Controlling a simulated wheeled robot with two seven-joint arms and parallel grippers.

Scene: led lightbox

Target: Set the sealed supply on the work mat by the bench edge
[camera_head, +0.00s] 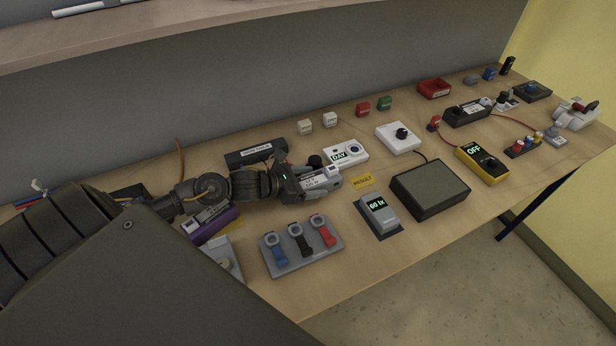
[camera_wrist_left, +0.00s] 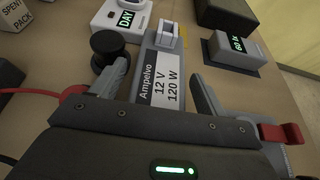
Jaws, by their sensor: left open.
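A grey supply labelled "Ampelvo 12 V 120 W" (camera_wrist_left: 160,92) lies between the fingers of my left gripper (camera_wrist_left: 160,80) in the left wrist view. The gripper is open, one finger on each side of the supply, with a narrow gap visible. In the head view my left gripper (camera_head: 328,178) is low over the bench middle and mostly covers the supply. A dark mat (camera_head: 387,235) lies near the bench's front edge, under a grey light meter reading "60 lx" (camera_head: 379,210); I cannot tell if this is the work mat. My right gripper is not in view.
A black knob (camera_wrist_left: 108,42) stands close beside the left finger. A white "DAY" box (camera_head: 345,152), a yellow "RESULT" label (camera_head: 362,181), a dark box (camera_head: 430,188) and a switch board (camera_head: 302,245) surround the gripper. My forearm hides the bench's left part.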

